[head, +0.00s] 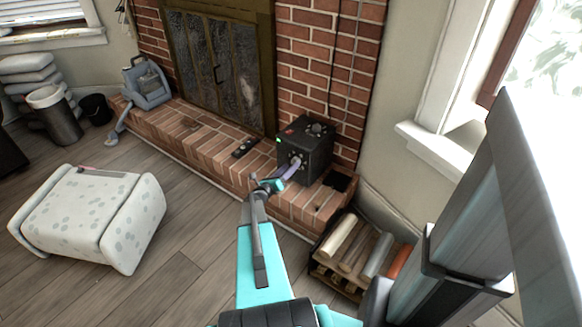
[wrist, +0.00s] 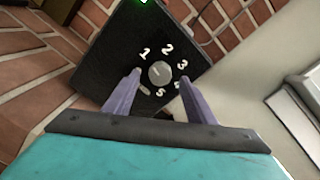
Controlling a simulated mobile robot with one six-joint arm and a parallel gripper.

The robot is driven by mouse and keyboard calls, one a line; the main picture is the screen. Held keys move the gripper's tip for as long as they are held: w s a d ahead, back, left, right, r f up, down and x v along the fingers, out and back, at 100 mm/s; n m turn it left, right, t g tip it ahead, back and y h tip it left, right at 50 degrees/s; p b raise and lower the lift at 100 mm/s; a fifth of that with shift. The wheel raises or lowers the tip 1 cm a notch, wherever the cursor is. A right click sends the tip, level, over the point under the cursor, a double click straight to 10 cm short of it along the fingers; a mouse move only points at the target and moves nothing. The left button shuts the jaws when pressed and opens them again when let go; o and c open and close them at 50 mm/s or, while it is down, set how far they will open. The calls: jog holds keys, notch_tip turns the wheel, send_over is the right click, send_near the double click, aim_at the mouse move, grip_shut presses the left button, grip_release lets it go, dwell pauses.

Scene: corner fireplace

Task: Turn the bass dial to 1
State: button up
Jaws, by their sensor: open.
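The bass dial (wrist: 160,73) is a round grey knob on the front of a black box (head: 306,150), which stands on the brick hearth. White numbers 1, 2, 3 and 5 show around it in the wrist view, with 1 at its upper left. The right finger partly covers the place between 3 and 5. I cannot tell which number the knob points to. My gripper (wrist: 159,79) is open, with one purple finger on each side of the knob. Whether the fingers touch it is unclear. In the head view my gripper (head: 294,168) is at the box's front.
The brick hearth (head: 205,147) runs along the fireplace. A dark remote-like object (head: 244,147) lies left of the box. A pale spotted footstool (head: 90,215) stands at left. Wooden floor between is clear.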

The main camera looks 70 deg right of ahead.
jog(key=v, duration=1.1)
jog(key=shift+a, duration=0.25)
jog(key=shift+w, duration=0.1)
